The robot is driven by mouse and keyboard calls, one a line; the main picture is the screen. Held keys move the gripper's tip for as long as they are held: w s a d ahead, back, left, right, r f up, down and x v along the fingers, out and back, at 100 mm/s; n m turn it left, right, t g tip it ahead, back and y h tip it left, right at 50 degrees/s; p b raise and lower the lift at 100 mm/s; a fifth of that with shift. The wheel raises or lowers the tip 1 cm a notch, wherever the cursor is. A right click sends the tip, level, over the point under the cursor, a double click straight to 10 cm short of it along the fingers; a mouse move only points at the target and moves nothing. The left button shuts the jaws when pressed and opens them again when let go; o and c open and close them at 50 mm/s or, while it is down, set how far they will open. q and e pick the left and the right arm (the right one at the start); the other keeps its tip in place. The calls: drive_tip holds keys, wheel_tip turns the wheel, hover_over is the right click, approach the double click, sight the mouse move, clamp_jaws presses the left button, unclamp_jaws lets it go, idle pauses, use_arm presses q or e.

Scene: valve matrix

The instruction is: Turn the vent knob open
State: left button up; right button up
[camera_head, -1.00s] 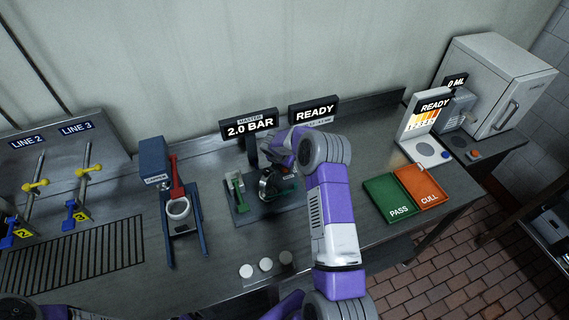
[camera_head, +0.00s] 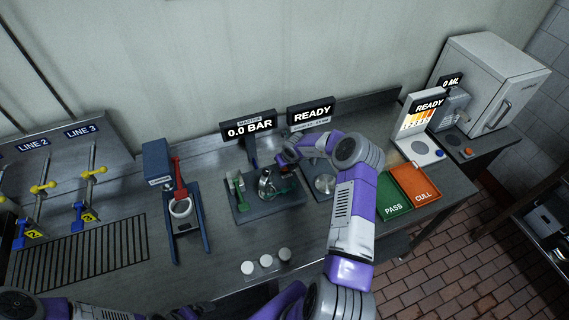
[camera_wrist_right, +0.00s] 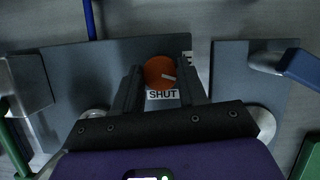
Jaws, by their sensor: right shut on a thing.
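In the right wrist view the orange round vent knob (camera_wrist_right: 158,70) sits between the two dark fingers of my right gripper (camera_wrist_right: 160,80), which is shut on it. A white mark on the knob points right and slightly down. A "SHUT" label (camera_wrist_right: 162,95) is just below the knob, and another label at its right is mostly hidden by a finger. In the head view my right gripper (camera_head: 285,158) is at the back of the dark rig plate (camera_head: 262,208), and the knob is hidden there. The "MASTER" display (camera_head: 248,129) reads 0.0 BAR. My left gripper is not in view.
A green lever (camera_head: 237,184) and a round metal fitting (camera_head: 267,184) stand on the rig plate. A second display (camera_head: 311,113) reads READY. A blue press (camera_head: 183,212) is to the left, several white discs (camera_head: 266,261) in front, and green (camera_head: 392,197) and orange (camera_head: 416,182) trays right.

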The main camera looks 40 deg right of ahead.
drive_tip(key=shift+d+n+y, duration=0.1)
drive_tip(key=shift+n+y, duration=0.6)
drive_tip(key=shift+n, duration=1.2)
drive_tip(key=o, duration=1.1)
drive_tip(key=shift+c, duration=0.2)
drive_tip(key=v, duration=0.7)
drive_tip(key=shift+r, duration=0.25)
drive_tip(key=shift+s, duration=0.1)
